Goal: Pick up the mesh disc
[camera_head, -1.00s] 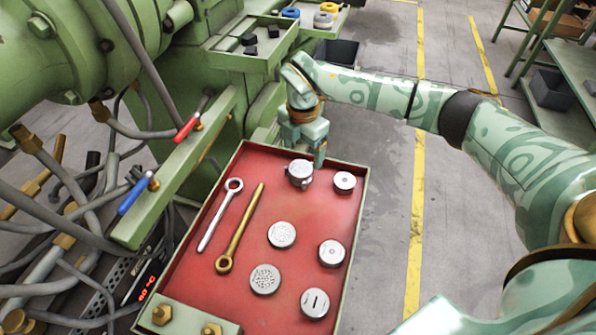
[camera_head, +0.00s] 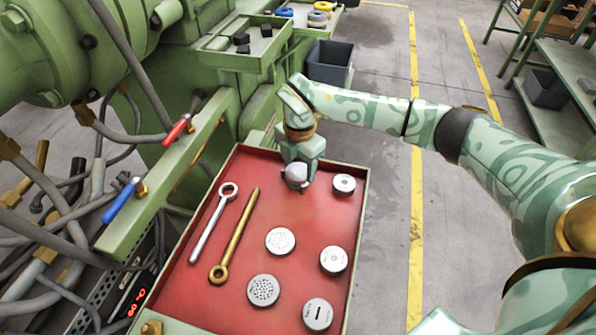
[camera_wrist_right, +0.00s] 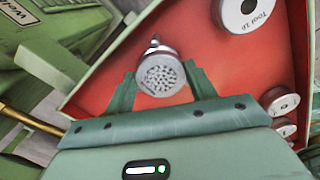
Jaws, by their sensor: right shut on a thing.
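The mesh disc (camera_head: 296,174) is a small grey metal disc at the far end of the red tray (camera_head: 308,209). In the right wrist view the disc (camera_wrist_right: 160,74) shows a face full of small holes and a little knob at its far edge. My right gripper (camera_head: 298,167) reaches down from above and is shut on it, with one green finger on each side. In the head view the gripper partly covers the disc, and I cannot tell whether it is clear of the tray floor. My left gripper is not in view.
A silver wrench (camera_head: 212,226) and a brass wrench (camera_head: 235,235) lie left. Green machinery borders the tray's left side.

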